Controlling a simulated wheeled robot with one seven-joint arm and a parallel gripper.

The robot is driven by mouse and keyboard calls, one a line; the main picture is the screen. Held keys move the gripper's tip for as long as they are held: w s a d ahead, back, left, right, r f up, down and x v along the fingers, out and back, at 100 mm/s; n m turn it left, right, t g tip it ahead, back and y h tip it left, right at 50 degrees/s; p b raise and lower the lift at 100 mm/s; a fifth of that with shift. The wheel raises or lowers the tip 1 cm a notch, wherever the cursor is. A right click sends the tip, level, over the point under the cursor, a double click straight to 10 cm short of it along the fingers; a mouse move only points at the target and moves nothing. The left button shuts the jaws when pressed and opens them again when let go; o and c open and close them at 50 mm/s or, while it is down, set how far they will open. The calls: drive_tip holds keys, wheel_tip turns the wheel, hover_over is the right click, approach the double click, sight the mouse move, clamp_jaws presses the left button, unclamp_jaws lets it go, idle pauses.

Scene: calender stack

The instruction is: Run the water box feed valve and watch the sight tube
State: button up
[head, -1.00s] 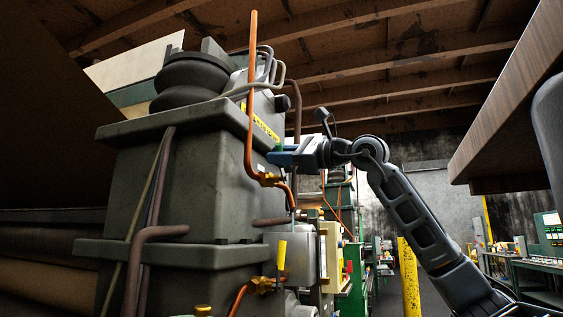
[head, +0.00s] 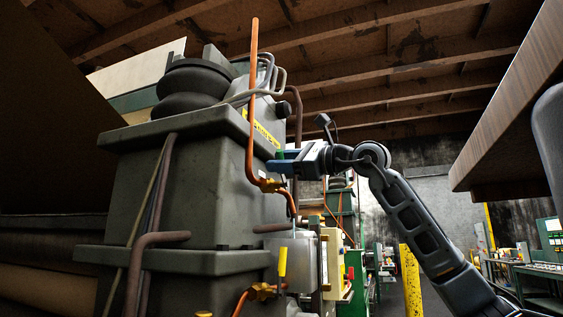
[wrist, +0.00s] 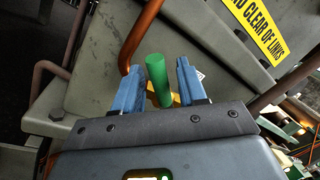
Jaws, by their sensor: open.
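In the head view a copper pipe (head: 253,90) runs up the front of the grey machine housing. A brass valve (head: 270,185) sits on it, and a lower brass valve (head: 262,291) has a yellow handle (head: 282,262). My gripper (head: 280,162) is beside the copper pipe, above the upper brass valve. The wrist view shows my gripper (wrist: 158,78) open, with an upright green handle (wrist: 158,80) between its two blue fingers. Gaps show on both sides of the handle. Its base is partly hidden by my gripper. I cannot make out the sight tube for certain.
The grey housing (head: 185,195) stands close behind my gripper, with a yellow warning label (head: 265,133). A pale box (head: 300,255) is below. A wooden slab (head: 510,120) overhangs at right. A yellow post (head: 411,280) stands near my arm.

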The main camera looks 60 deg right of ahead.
drive_tip(key=s+f+b, duration=0.1)
drive_tip(key=s, duration=0.6)
drive_tip(key=shift+s+a, duration=0.2)
drive_tip(key=shift+s, duration=0.1)
idle(7.0)
